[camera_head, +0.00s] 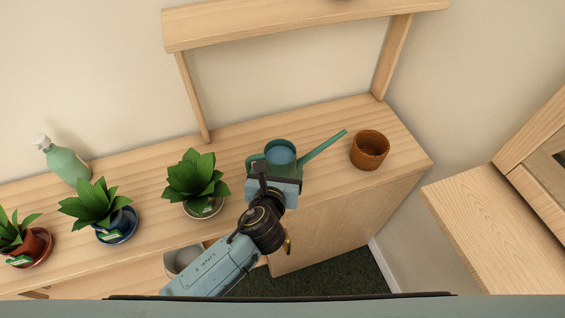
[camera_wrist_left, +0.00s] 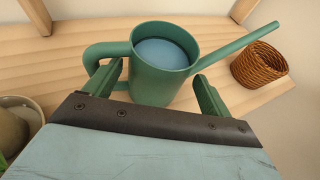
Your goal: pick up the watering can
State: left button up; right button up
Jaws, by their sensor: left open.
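The green watering can (camera_head: 281,154) stands upright on the wooden shelf unit, its spout pointing right and its handle on the left. It also shows in the left wrist view (camera_wrist_left: 160,85), with a bluish surface inside it. My left gripper (camera_head: 272,171) is at the near side of the can. In the left wrist view its two fingers (camera_wrist_left: 158,82) are apart, one on each side of the can's body, the left one near the handle. I cannot tell whether they touch it. My right gripper is not in view.
A brown wicker basket (camera_head: 369,150) stands right of the spout. Potted plants (camera_head: 196,178) (camera_head: 97,207) (camera_head: 22,241) and a green bottle (camera_head: 65,162) stand to the left. A raised shelf (camera_head: 300,25) spans the back. A wooden cabinet (camera_head: 500,215) is at the right.

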pick_arm(q)
jog(key=x, duration=0.3)
jog(key=shift+w+f, duration=0.15)
jog(key=shift+c, duration=0.2)
jog(key=c, duration=1.1)
notch_tip(320, 180, up, 10)
jog(key=p, duration=0.3)
